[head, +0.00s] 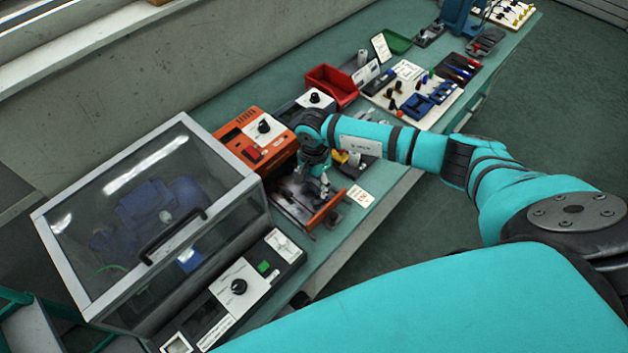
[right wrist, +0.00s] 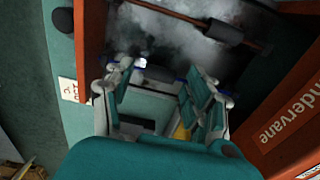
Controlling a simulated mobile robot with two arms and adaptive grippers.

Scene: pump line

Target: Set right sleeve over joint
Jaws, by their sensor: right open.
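My right gripper (head: 318,190) is over the dark bed of the orange machine (head: 255,140), behind its orange front bar (head: 328,206). In the right wrist view the right gripper (right wrist: 165,78) has its two fingers apart, inside the space between orange walls. A dark bluish strip runs across near the fingertips, with a small bright white spot (right wrist: 140,62) by the left finger. I cannot tell which part is the sleeve and which the joint, or whether the fingers touch them. My left gripper is not in view.
In the right wrist view a copper rod (right wrist: 175,14) with a dark collar crosses beyond the fingertips. A clear-lidded box (head: 150,215) and control panel (head: 240,288) stand at the left. A red bin (head: 331,84) and a white tool board (head: 408,70) lie farther along the bench.

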